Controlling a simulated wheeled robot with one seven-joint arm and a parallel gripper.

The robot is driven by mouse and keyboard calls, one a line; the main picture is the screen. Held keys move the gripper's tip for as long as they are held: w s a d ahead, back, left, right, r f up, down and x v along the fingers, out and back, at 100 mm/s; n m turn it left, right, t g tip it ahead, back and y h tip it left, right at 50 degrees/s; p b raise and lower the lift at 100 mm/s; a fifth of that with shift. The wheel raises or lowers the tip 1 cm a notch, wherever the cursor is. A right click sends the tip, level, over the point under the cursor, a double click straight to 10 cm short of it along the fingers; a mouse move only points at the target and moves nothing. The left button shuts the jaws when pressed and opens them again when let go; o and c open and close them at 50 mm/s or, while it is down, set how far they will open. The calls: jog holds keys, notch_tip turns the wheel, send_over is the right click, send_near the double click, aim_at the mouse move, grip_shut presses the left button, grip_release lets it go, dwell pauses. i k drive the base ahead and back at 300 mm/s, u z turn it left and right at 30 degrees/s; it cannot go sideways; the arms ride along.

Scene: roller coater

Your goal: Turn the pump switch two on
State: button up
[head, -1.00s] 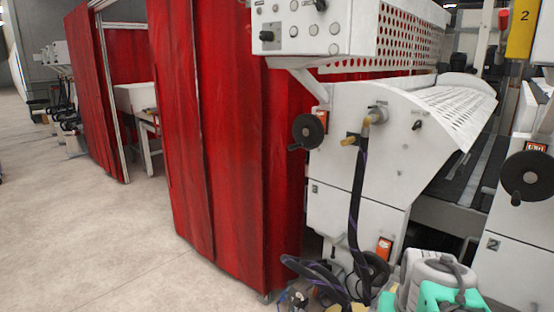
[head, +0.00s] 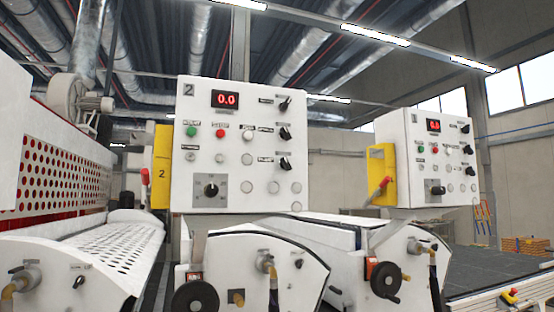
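A white control panel marked 2 (head: 245,185) stands in the middle of the head view and faces me. It has a red display (head: 225,100) reading 0.0, a green button (head: 191,132) and a red button (head: 221,133). Three black switches stand in a column on its right side: an upper one (head: 285,104), a middle one (head: 285,132) and a lower one (head: 285,163). A larger black rotary knob (head: 211,190) is at the lower left. The labels are too small to read, so I cannot tell which is the pump switch. My gripper is not in view.
A similar panel (head: 405,145) with a red display stands to the right. Yellow boxes (head: 160,185) are beside the panels. Machine bodies with black handwheels (head: 195,300) and hose fittings (head: 265,263) fill the lower foreground. A perforated white guard (head: 115,250) is at the left.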

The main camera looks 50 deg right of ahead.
aim_at(285, 164)
jog(key=z, duration=1.5)
jog(key=i, duration=0.4)
jog(key=u, duration=0.4)
